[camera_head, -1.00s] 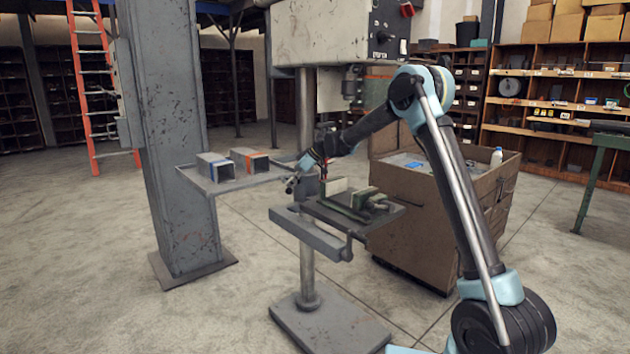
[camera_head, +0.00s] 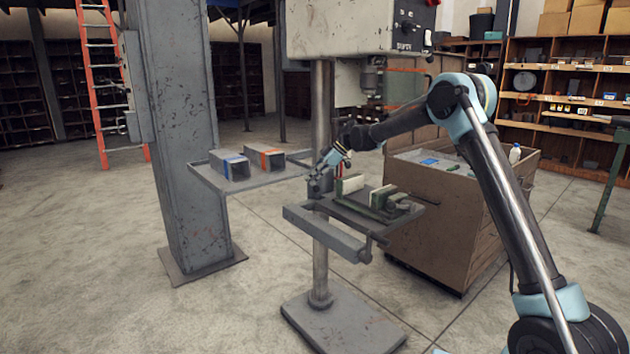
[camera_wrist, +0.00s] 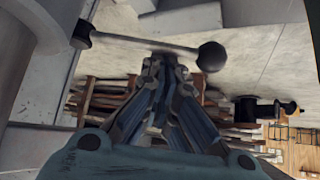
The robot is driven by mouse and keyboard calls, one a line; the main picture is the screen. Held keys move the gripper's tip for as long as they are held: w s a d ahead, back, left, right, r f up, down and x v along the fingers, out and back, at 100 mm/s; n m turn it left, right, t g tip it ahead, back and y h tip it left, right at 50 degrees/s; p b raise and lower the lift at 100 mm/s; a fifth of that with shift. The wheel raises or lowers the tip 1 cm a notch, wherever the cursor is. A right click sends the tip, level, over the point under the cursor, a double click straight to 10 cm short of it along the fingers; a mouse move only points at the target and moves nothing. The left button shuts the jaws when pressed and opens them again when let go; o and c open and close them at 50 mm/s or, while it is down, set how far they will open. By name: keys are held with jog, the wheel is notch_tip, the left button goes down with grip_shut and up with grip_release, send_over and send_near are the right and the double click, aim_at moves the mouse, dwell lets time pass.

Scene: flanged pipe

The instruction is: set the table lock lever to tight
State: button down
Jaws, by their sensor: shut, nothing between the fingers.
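The table lock lever (camera_wrist: 150,43) is a thin metal rod with a dark ball knob (camera_wrist: 212,56) at its right end and a smaller dark end at the left. In the wrist view it lies nearly level across the picture, just beyond my gripper (camera_wrist: 165,62). My gripper's fingers are shut and empty, their tips at or very near the rod's middle; I cannot tell if they touch it. In the head view my gripper (camera_head: 318,178) is at the collar on the drill press column, beside the table (camera_head: 350,212). The lever is too small to make out there.
A green vise (camera_head: 385,200) sits on the press table. A brown cabinet (camera_head: 440,220) stands behind the table.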

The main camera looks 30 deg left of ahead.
jog(key=shift+w+d, duration=0.2)
jog(key=shift+w, duration=0.05)
jog(key=shift+w+d+r, duration=0.25)
jog(key=shift+d+r, duration=0.1)
jog(key=shift+r, duration=0.05)
jog(key=v, duration=0.6)
jog(key=shift+r, duration=0.25)
jog(key=shift+s, duration=0.1)
